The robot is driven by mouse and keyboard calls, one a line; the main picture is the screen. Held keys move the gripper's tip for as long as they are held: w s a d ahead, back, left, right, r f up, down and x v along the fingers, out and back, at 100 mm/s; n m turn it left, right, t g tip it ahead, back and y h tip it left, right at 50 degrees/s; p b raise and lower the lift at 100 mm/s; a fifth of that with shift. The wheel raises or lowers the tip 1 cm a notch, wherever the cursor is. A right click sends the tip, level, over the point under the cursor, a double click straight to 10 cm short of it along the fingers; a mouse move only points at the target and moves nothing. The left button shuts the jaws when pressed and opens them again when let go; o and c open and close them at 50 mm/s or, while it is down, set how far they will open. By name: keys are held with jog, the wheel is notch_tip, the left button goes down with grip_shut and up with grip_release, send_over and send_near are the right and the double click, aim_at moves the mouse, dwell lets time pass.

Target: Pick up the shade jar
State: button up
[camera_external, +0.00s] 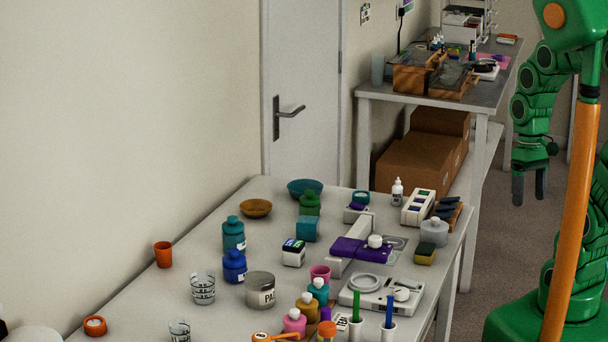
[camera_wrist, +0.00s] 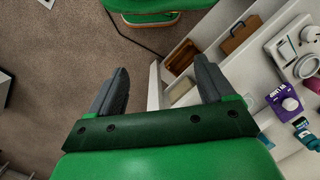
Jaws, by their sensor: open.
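Several jars and bottles stand on the near table, and I cannot tell for sure which one is the shade jar. One candidate is a small white jar with a dark lid and a label (camera_external: 293,256). Others are a grey-lidded jar with a printed label (camera_external: 260,291) and a translucent jar (camera_external: 434,232) near the right edge. My gripper (camera_external: 530,195) hangs pointing down over the floor, right of both tables and apart from every jar. Its two dark fingers are spread and empty, as the wrist view (camera_wrist: 160,75) also shows.
The near table (camera_external: 215,305) is crowded with bottles, bowls, cups and a white scale (camera_external: 382,294). A far table (camera_external: 480,92) holds a wooden box (camera_external: 411,78) and other gear. Cardboard boxes (camera_external: 407,183) sit beneath it. Carpet (camera_external: 487,230) between the tables and my body is clear.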

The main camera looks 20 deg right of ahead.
jog(key=w+a+n+g+y, duration=0.25)
jog(key=w+a+n, duration=0.55)
jog(key=a, duration=0.4)
jog(key=w+a+n+g+y, duration=0.1)
jog(key=w+a+n+y, duration=0.2)
jog(key=w+a+n, duration=0.6)
jog(key=n+g+y, duration=0.2)
jog(key=n+y, duration=0.3)
jog(key=n, duration=0.1)
send_near(297, 241)
jog(key=shift+s+a+r+h, duration=0.1)
jog(key=shift+s+a+h, duration=0.2)
jog(key=shift+s, duration=0.45)
jog(key=shift+w+a+f, duration=0.1)
jog(key=shift+a+f, duration=0.15)
jog(key=shift+a, duration=0.1)
jog(key=shift+w+x, duration=0.15)
jog(key=shift+x, duration=1.7)
jog(key=shift+w+x, duration=0.1)
jog(key=shift+x, duration=1.7)
jog(key=shift+a, duration=0.2)
jog(key=c, duration=1.4)
